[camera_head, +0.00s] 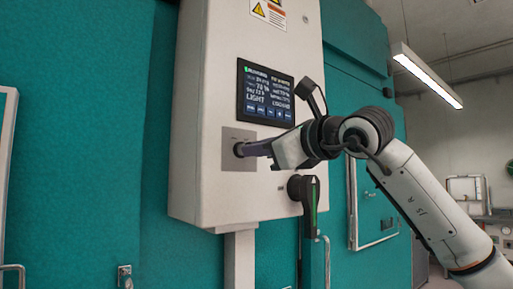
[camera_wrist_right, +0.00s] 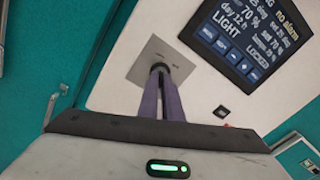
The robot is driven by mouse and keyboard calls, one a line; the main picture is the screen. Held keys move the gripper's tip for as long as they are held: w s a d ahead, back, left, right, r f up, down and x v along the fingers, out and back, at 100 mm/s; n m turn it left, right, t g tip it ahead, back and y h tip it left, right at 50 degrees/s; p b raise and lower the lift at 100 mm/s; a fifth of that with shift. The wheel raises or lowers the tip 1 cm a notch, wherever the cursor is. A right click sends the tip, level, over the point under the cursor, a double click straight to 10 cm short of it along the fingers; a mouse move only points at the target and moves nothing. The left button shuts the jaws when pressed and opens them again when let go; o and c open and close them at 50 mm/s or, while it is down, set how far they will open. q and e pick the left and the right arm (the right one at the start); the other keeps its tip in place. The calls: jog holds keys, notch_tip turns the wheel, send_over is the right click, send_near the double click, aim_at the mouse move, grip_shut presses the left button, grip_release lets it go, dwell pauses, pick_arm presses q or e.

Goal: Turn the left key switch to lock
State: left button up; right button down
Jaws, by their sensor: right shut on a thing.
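The left key switch (camera_head: 238,150) sits on a square metal plate (camera_head: 236,162) on the white control box, below and left of the screen. My right gripper (camera_head: 246,149) is at the switch, with its fingers shut on the key. In the right wrist view the two purple-grey fingers (camera_wrist_right: 162,97) converge on the dark round switch (camera_wrist_right: 160,68) in the middle of the plate (camera_wrist_right: 148,52). The fingers hide most of the key, so its angle cannot be told. My left gripper is not in view.
The screen (camera_head: 265,92) shows "LIGHT" and, in the wrist view, what looks like "LOCKED" at its lower right. A black rotary handle (camera_head: 309,193) with a green mark is below my right gripper. Teal chamber walls (camera_head: 80,130) surround the white control box (camera_head: 205,60).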

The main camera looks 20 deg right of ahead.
jog(key=shift+r+n, duration=0.1)
jog(key=shift+n, duration=0.3)
jog(key=c, duration=1.9)
grip_release()
jog(key=shift+c, duration=0.2)
jog(key=b+v, duration=0.3)
jog(key=v, duration=0.7)
jog(key=shift+s, duration=0.2)
